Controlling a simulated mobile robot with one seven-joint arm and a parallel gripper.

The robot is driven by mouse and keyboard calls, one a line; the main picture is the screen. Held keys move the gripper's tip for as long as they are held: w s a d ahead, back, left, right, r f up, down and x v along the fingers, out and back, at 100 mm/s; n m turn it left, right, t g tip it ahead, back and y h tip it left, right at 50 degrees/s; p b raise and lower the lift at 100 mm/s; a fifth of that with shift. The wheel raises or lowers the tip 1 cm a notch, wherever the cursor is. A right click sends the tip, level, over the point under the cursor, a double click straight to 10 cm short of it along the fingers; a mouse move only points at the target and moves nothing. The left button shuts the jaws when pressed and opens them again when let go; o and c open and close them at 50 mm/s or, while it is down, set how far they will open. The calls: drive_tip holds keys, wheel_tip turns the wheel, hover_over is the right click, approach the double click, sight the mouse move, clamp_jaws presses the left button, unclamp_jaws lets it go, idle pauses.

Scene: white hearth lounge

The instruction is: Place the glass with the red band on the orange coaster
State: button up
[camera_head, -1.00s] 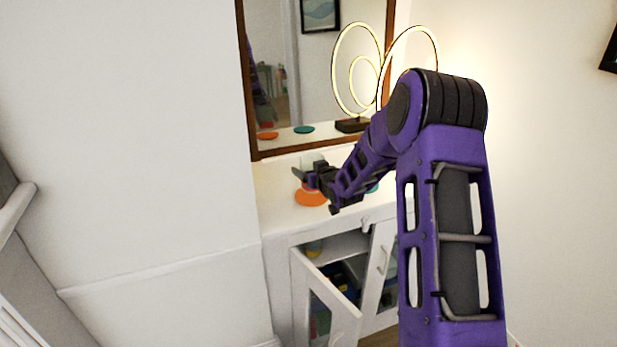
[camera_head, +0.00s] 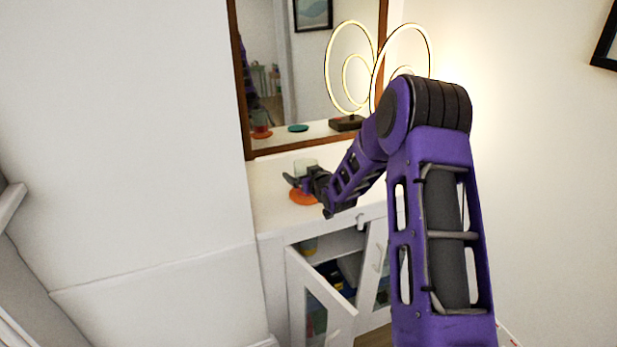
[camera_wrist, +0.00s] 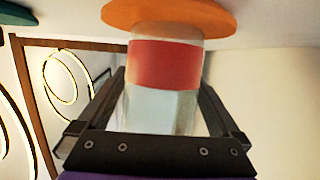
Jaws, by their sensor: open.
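The clear glass with the red band (camera_wrist: 165,65) fills the middle of the wrist view, which is upside down. Its base meets the orange coaster (camera_wrist: 170,12), and it appears to stand upright on it. My gripper (camera_wrist: 162,85) is open, with one finger on each side of the glass. In the head view, the glass (camera_head: 305,166) rises behind my gripper (camera_head: 300,184). The orange coaster (camera_head: 302,199) shows below, partly hidden by the gripper.
The white cabinet top (camera_head: 272,205) carries a ring lamp (camera_head: 347,123) at the back right, before a brown-framed mirror (camera_head: 248,120). A cabinet door (camera_head: 322,300) hangs open below. A teal coaster (camera_wrist: 14,18) shows in the wrist view. A wall stands close on the left.

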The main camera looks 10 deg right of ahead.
drive_tip(key=v, duration=1.2)
